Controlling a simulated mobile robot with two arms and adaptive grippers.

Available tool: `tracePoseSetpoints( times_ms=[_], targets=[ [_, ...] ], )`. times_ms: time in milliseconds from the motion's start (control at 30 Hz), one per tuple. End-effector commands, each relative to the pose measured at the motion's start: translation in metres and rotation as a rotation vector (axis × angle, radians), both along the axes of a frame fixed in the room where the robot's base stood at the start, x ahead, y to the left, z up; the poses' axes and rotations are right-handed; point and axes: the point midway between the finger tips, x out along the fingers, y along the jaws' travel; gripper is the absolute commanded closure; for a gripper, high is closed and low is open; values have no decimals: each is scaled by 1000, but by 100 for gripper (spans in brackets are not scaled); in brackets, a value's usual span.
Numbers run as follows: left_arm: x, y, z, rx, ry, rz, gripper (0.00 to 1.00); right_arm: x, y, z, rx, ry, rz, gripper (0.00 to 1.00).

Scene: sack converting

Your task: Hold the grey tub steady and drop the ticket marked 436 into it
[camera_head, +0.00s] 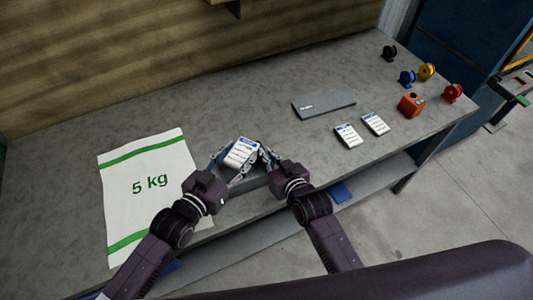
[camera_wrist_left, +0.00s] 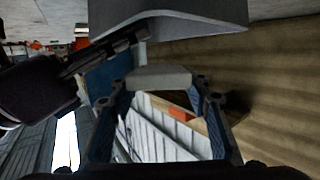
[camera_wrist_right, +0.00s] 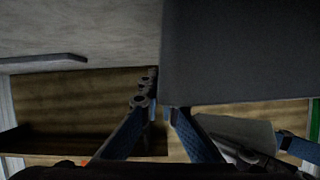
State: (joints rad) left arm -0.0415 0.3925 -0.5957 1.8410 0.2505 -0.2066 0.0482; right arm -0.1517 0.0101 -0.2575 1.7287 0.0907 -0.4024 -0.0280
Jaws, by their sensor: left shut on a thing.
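A white ticket with a blue top band (camera_head: 241,152) is held by my left gripper (camera_head: 236,168) over the grey tub (camera_head: 257,180). Its number is too small to read. In the left wrist view the ticket (camera_wrist_left: 160,77) shows as a pale slab between the fingers. My right gripper (camera_head: 268,160) is at the tub's right side. In the right wrist view its fingers (camera_wrist_right: 158,105) are close together at the edge of the tub wall (camera_wrist_right: 235,50), one partly hidden by it. Whether they clamp the wall is unclear. The tub's inside is mostly hidden.
Two similar tickets (camera_head: 347,135) (camera_head: 375,124) lie to the right, near a flat grey slab (camera_head: 323,104). A white 5 kg sack (camera_head: 150,190) lies on the left. An orange block (camera_head: 411,104) and several coloured reels (camera_head: 453,92) stand at the far right.

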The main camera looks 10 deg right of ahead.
Motion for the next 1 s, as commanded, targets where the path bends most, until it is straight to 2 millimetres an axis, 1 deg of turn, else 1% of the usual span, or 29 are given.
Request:
tracePoseSetpoints(
  times_ms=[100,133,300,567,667,767,1000],
  targets=[
    [0,0,0,-1,-1,0,80,0,0,0,0,1,0,100],
    [0,0,0,-1,-1,0,53,0,0,0,0,1,0,100],
    [0,0,0,0,0,0,36,0,0,0,0,1,0,100],
    [0,0,0,1,1,0,36,0,0,0,0,1,0,100],
    [-4,3,0,1,2,0,36,0,0,0,0,1,0,100],
    [-14,10,2,2,2,0,36,0,0,0,0,1,0,100],
    [-52,38,12,3,4,-2,36,0,0,-1,0,1,0,100]
  ],
)
